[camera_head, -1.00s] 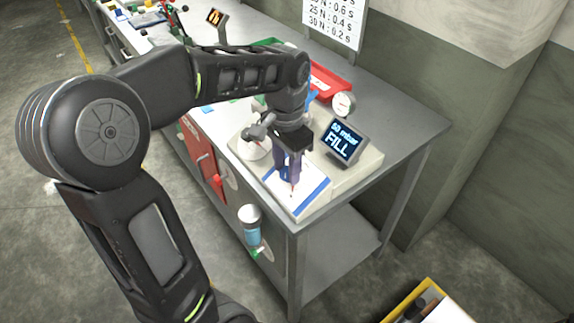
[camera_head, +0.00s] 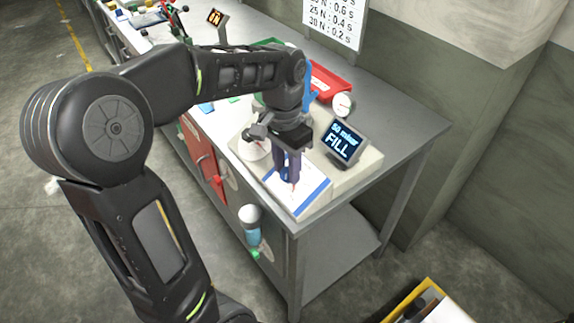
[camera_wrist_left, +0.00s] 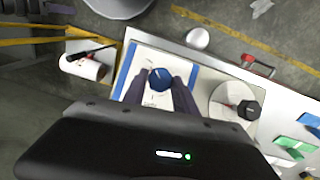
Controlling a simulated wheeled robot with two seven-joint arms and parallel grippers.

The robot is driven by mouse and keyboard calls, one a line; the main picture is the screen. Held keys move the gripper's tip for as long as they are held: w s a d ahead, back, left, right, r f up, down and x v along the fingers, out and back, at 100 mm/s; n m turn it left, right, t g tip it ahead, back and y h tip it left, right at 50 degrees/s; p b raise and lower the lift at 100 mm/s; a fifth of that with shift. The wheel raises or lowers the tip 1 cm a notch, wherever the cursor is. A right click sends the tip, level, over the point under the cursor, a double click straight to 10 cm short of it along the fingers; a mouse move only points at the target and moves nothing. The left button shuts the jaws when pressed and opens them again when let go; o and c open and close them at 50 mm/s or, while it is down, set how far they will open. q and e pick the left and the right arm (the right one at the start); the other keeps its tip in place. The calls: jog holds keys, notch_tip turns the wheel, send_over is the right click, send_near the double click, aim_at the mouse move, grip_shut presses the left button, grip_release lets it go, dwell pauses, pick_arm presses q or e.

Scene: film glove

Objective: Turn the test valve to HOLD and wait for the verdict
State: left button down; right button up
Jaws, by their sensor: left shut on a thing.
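My left gripper (camera_head: 289,176) points down over a white panel with blue edge strips (camera_head: 312,202) at the near end of the bench. In the left wrist view, its two purple-grey fingers (camera_wrist_left: 165,90) are shut on a round blue piece (camera_wrist_left: 160,76). I cannot tell whether this is the test valve. A pale disc (camera_wrist_left: 222,98) with a red mark and a black knob (camera_wrist_left: 248,110) lies to the right in that view. The display (camera_head: 344,142) reads FILL, with a small mbar figure above. No HOLD label is legible. My right gripper is not in view.
A round gauge (camera_head: 343,105) and a red tray (camera_head: 330,82) stand behind the display. A yellow-edged bin (camera_head: 404,300) is on the floor. The bench's right end is bare.

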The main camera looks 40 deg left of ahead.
pick_arm(q)
jog(key=shift+a+n+h+p, duration=0.25)
jog(key=shift+n+h, duration=0.45)
jog(key=shift+n, duration=0.5)
jog(key=n+h, duration=0.1)
jog(key=n, duration=0.2)
jog(key=shift+a+h, duration=0.1)
jog(key=shift+h, duration=0.3)
jog(key=n+h, duration=0.1)
jog(key=n, duration=0.1)
jog(key=n+t+h, duration=0.1)
jog(key=n, duration=0.1)
jog(key=n+t, duration=0.1)
jog(key=n, duration=0.1)
jog(key=shift+s+a+f+h, duration=0.1)
jog(key=shift+a+f+h, duration=0.15)
jog(key=shift+h, duration=0.15)
jog(key=c, duration=1)
grip_release()
jog(key=shift+r, duration=0.1)
